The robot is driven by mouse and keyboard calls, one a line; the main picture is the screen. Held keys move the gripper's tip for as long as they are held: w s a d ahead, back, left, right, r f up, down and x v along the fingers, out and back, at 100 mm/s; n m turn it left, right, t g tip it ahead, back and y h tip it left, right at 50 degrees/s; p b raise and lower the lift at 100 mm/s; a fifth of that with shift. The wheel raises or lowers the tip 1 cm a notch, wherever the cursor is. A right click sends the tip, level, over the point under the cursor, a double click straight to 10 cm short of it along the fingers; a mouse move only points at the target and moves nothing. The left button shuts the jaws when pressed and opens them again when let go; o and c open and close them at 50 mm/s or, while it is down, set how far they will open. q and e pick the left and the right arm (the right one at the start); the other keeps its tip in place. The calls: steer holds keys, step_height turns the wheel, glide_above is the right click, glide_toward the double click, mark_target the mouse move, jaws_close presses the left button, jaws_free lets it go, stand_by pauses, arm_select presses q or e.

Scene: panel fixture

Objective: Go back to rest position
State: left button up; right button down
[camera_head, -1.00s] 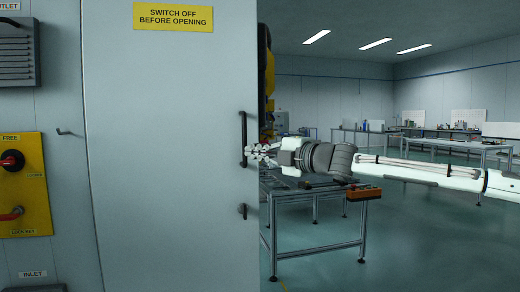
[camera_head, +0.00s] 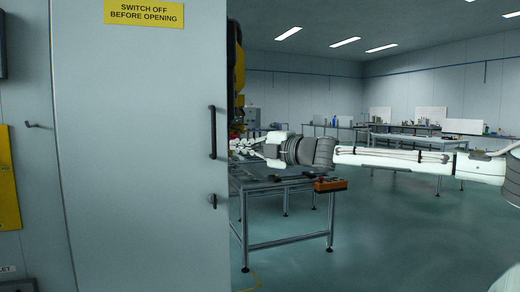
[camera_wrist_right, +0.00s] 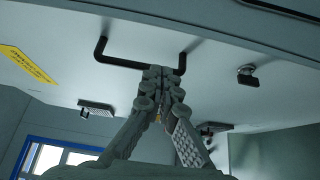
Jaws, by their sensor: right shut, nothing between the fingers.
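My right gripper (camera_head: 240,147) is at the right edge of the grey cabinet door (camera_head: 140,150), to the right of the black vertical door handle (camera_head: 212,132). A gap shows between them in the head view. In the right wrist view the gripper (camera_wrist_right: 163,74) has its fingers together with nothing between them. Its tips overlap the black handle (camera_wrist_right: 125,63) in that picture, and I cannot tell the depth between them there. My right arm stretches in from the right. My left gripper is not in view.
A workbench (camera_head: 290,243) with an orange-and-black box (camera_head: 330,185) stands under and behind my right arm. A small latch (camera_head: 213,201) sits below the handle. A hook (camera_head: 38,125) and a yellow panel (camera_head: 8,185) are at the left. Open floor (camera_head: 400,240) lies to the right.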

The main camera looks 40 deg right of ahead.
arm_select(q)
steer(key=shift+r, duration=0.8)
arm_select(e)
steer(key=d, duration=0.1)
steer(key=s+d, duration=0.1)
steer(key=d, duration=0.3)
steer(key=shift+s+d+r, duration=0.15)
steer(key=shift+s+d, duration=0.05)
steer(key=shift+s, duration=0.2)
